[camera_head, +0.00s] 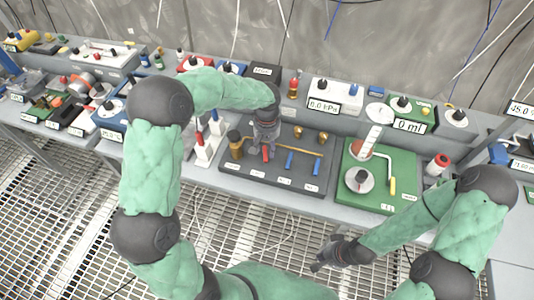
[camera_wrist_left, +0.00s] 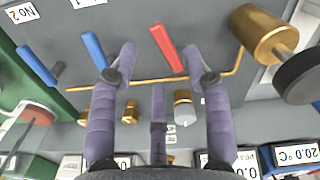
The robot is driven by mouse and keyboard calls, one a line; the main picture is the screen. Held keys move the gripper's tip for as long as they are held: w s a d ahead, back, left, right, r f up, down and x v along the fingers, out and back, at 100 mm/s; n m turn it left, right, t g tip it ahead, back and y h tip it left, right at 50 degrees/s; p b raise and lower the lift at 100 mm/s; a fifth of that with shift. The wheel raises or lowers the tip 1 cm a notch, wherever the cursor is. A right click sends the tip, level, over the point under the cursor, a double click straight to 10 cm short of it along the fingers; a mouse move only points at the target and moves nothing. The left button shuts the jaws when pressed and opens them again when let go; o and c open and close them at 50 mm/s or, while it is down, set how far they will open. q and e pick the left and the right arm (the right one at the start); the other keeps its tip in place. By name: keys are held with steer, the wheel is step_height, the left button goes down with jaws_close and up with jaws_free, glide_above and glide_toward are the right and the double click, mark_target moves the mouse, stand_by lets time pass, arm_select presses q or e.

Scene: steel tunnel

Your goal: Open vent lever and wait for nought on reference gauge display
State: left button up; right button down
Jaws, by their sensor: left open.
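A dark grey panel (camera_head: 235,178) carries a brass pipe, a red lever (camera_head: 265,154) and two blue levers (camera_head: 290,160) (camera_head: 317,164). Which one is the vent lever cannot be read from the small labels. My left gripper (camera_head: 265,142) is open at the red lever. In the left wrist view the red lever (camera_wrist_left: 167,47) lies between the spread fingers of the gripper (camera_wrist_left: 159,58); contact cannot be told. A white box behind the panel has a display (camera_head: 323,106) that seems to read 0.0 hPa. My right gripper (camera_head: 318,264) hangs over the floor grating, its fingers unclear.
A green board (camera_head: 376,202) with a gauge and white tube stands right of the panel. A brass cylinder (camera_head: 235,144) is at the panel's left, beside white-and-red bottles (camera_head: 203,150). Cables hang along the steel wall behind. Open grating lies in front of the bench.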

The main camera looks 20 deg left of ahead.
mark_target(266, 156)
arm_select(q)
steer(key=shift+f+b, duration=0.35)
steer(key=shift+f, duration=1.75)
steer(key=shift+s, duration=0.1)
jaws_close()
